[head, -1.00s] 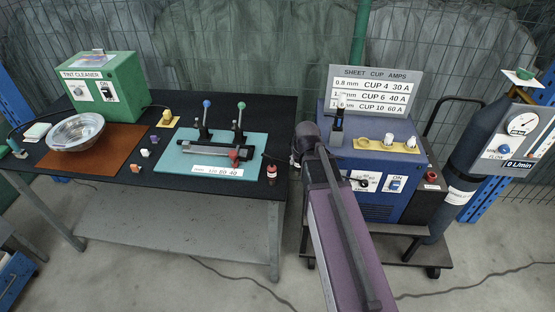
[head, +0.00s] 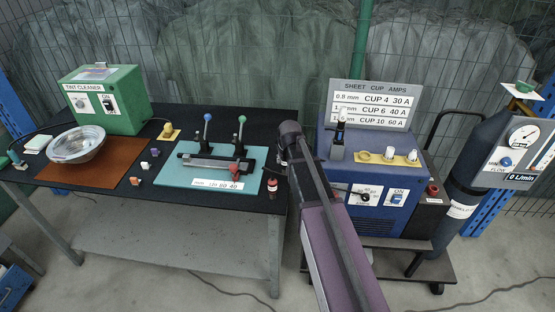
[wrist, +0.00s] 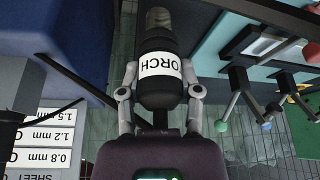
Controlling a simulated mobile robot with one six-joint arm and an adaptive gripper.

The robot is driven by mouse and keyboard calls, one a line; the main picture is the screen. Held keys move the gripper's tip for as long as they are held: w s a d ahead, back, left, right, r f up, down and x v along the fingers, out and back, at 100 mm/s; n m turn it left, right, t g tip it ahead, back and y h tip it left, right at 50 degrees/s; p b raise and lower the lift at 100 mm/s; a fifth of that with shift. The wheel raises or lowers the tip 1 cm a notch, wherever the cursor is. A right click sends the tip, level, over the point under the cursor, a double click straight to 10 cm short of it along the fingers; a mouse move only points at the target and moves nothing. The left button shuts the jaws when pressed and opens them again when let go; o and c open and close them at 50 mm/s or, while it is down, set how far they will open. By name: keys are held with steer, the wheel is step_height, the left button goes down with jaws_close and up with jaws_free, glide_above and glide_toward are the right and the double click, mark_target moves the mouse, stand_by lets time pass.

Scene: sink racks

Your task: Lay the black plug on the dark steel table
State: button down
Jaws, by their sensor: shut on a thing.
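In the wrist view my gripper (wrist: 160,72) is shut on the black plug (wrist: 160,97), one finger on each side. The plug has a white label reading "ORCH" and a greyish end pointing away from the gripper. The dark steel table (head: 112,194) stands at the left, with a black top and a lower grey shelf. In the wrist view the plug shows between the blue machine and the teal mat, held in the air.
The teal mat (head: 180,180) carries a clamp with blue and green knobs. Brown mat (head: 60,174), steel bowl (head: 92,150) and green cleaner box (head: 132,118) are further left. The blue machine (head: 374,216) stands right of my arm.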

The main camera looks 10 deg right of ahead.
steer(key=w, duration=0.2)
steer(key=w+a, duration=0.1)
steer(key=w, duration=0.1)
steer(key=shift+w+a+f, duration=0.15)
steer(key=shift+w+f, duration=0.05)
steer(key=shift+w, duration=0.15)
steer(key=b+x, duration=0.4)
steer(key=shift+s+a, duration=0.15)
steer(key=shift+a, duration=0.15)
steer(key=shift+f, duration=0.15)
stand_by(0.3)
steer(key=shift+c, duration=1.5)
jaws_free()
steer(key=shift+r, duration=0.25)
steer(key=p+v, duration=1.1)
steer(key=v, duration=0.1)
